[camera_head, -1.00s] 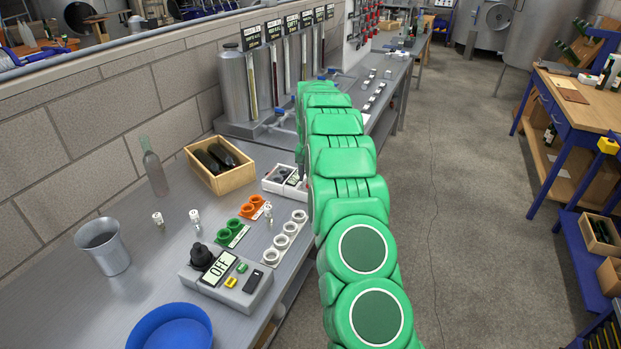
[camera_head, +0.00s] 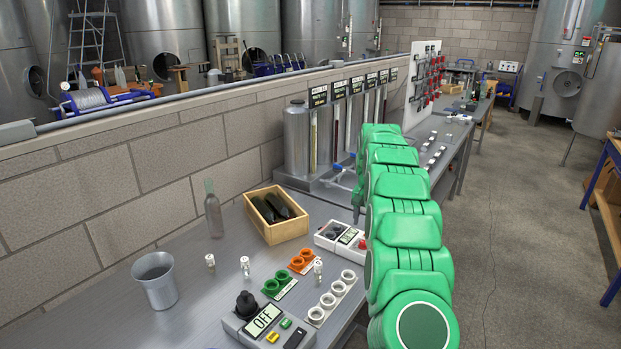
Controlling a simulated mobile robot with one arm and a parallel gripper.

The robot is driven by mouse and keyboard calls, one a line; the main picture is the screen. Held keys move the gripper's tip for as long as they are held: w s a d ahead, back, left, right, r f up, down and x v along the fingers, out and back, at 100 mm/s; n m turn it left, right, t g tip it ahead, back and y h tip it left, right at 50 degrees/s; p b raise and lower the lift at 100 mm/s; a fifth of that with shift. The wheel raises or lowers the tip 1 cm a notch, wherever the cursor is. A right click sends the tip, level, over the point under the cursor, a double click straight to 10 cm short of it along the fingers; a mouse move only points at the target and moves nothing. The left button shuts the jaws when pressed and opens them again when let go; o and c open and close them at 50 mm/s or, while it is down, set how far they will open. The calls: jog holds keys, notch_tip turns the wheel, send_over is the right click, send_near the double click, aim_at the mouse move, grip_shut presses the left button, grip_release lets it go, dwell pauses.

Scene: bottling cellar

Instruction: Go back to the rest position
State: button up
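My green arm reaches forward along the right edge of the steel bench (camera_head: 190,318). Its far end is hidden behind its own links, so my gripper's fingers cannot be made out. On the bench stand a control box with an OFF display (camera_head: 262,320), a green holder (camera_head: 278,286), an orange holder (camera_head: 303,262) and a white holder (camera_head: 332,297). Small white-capped vials (camera_head: 245,266) stand near the holders.
A grey metal cup (camera_head: 157,281), a clear bottle (camera_head: 213,212) and a wooden box of dark bottles (camera_head: 284,228) stand on the bench. A block wall (camera_head: 140,190) runs behind. Dispensers (camera_head: 297,142) stand farther back. The floor at right (camera_head: 520,260) is clear.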

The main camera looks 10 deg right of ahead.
jog(key=s+a+r+n, duration=0.1)
jog(key=s+a+r, duration=0.4)
jog(key=s, duration=0.4)
jog(key=s+a+r+n+g, duration=0.1)
jog(key=s+a+r, duration=0.35)
jog(key=s, duration=0.45)
jog(key=s+a+r+n, duration=0.2)
jog(key=s+a+r, duration=0.3)
jog(key=s, duration=0.4)
jog(key=s+a+f+n, duration=0.1)
jog(key=s+a, duration=0.1)
jog(key=s, duration=1.4)
jog(key=s+a+f+n, duration=0.1)
jog(key=s+f, duration=0.1)
jog(key=s, duration=1.4)
jog(key=shift+s+a+f+g, duration=0.15)
jog(key=shift+s+a+g, duration=0.2)
jog(key=shift+a+g, duration=0.05)
